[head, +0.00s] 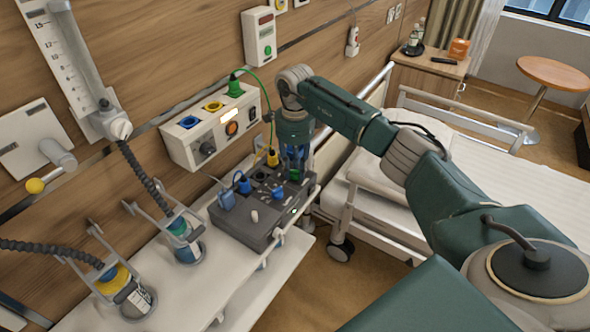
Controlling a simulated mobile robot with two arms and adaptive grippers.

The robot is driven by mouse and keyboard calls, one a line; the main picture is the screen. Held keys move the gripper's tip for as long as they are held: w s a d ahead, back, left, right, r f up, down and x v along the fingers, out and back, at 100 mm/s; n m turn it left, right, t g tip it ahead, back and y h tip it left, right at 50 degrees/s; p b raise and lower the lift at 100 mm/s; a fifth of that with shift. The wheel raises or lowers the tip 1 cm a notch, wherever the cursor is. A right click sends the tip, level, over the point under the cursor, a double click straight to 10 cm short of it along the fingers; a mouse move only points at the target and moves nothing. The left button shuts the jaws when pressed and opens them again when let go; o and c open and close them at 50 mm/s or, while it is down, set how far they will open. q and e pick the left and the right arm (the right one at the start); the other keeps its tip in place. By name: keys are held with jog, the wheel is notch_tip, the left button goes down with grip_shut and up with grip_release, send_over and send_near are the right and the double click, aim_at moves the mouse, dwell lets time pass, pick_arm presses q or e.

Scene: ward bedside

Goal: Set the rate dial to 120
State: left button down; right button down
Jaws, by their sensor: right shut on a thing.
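A grey box unit (240,232) stands on the white shelf, with plugs and knobs on its top. My right gripper (295,172) points down at the box's back right corner. It is shut on a small part there, which looks like the rate dial but is mostly hidden by the fingers. The dial's scale and setting cannot be read from here. A blue knob (278,193) and a pale toggle (254,216) are on the box's top, apart from the fingers. A green light (293,211) shows on its front edge. My left gripper is not in view.
A wall panel (190,158) with a green-yellow cable is behind the box. Two jars, one green-banded (187,250) and one yellow-topped (125,290), stand left on the white shelf (205,285). A bed (480,160) is at right. The shelf front is partly clear.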

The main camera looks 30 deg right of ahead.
aim_at(295, 170)
jog(key=m, duration=0.4)
jog(key=shift+m, duration=0.3)
jog(key=m, duration=0.4)
jog(key=shift+r+m, duration=0.1)
jog(key=shift+m, duration=0.2)
jog(key=m, duration=0.5)
jog(key=shift+w+m+p, duration=0.1)
jog(key=shift+m+p, duration=0.2)
jog(key=shift+m, duration=2.2)
jog(key=c, duration=1.4)
grip_release()
jog(key=shift+r, duration=0.1)
notch_tip(295, 170, up, 12)
